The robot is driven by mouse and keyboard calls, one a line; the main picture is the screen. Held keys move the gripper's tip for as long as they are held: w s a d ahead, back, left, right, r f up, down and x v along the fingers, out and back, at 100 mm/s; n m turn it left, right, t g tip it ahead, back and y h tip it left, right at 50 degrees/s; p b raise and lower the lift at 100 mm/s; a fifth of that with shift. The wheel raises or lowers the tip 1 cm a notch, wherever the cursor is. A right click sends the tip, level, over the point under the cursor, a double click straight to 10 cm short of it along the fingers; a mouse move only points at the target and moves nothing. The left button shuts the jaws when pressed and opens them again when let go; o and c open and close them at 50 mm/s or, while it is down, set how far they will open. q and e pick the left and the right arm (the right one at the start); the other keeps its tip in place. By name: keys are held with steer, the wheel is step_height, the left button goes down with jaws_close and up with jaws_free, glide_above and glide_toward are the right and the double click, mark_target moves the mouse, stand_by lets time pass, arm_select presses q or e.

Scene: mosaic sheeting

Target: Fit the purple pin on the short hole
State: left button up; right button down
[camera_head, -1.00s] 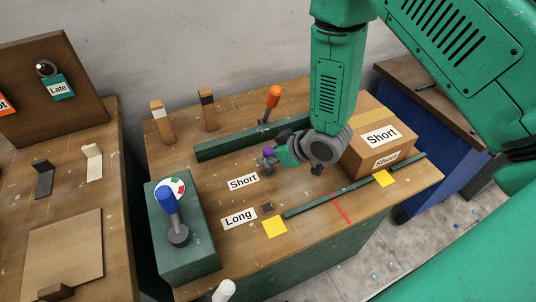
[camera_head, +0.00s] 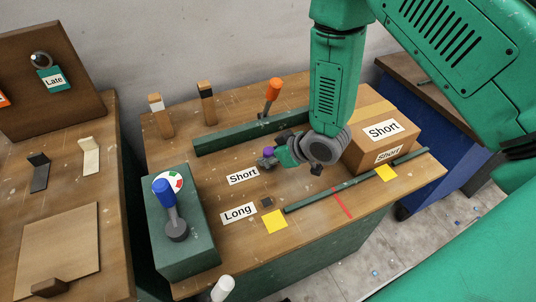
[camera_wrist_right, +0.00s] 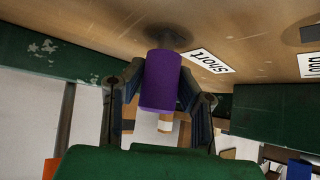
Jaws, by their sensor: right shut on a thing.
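The purple pin (camera_wrist_right: 161,80) is held between the fingers of my right gripper (camera_wrist_right: 160,100). In the head view a bit of the pin (camera_head: 269,151) shows at the gripper (camera_head: 270,160), low over the bench just above the "Short" label (camera_head: 243,176). In the wrist view the pin's far end meets a dark round patch (camera_wrist_right: 172,36) beside the "Short" label (camera_wrist_right: 209,60). I cannot tell whether the pin is inside the hole or only over it; the pin hides most of that spot. A dark square (camera_head: 267,202) lies by the "Long" label (camera_head: 238,212). My left gripper is not in view.
A green rail (camera_head: 235,138) and an orange-knobbed lever (camera_head: 272,93) stand behind. A cardboard box (camera_head: 375,150) is to the right. A blue-knobbed lever (camera_head: 167,200) stands on a green block at left. A thin green bar (camera_head: 345,185) lies in front.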

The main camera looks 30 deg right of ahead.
steer(key=shift+f+b, duration=0.55)
steer(key=shift+f, duration=0.35)
steer(key=c, duration=1.2)
jaws_free()
steer(key=shift+o, duration=0.2)
steer(key=shift+s+r, duration=0.1)
steer(key=v, duration=1)
steer(key=shift+s+d+r, duration=0.1)
steer(key=shift+d, duration=0.1)
steer(key=shift+s+d+r, duration=0.2)
steer(key=shift+s+r, duration=0.2)
steer(key=shift+r, duration=0.05)
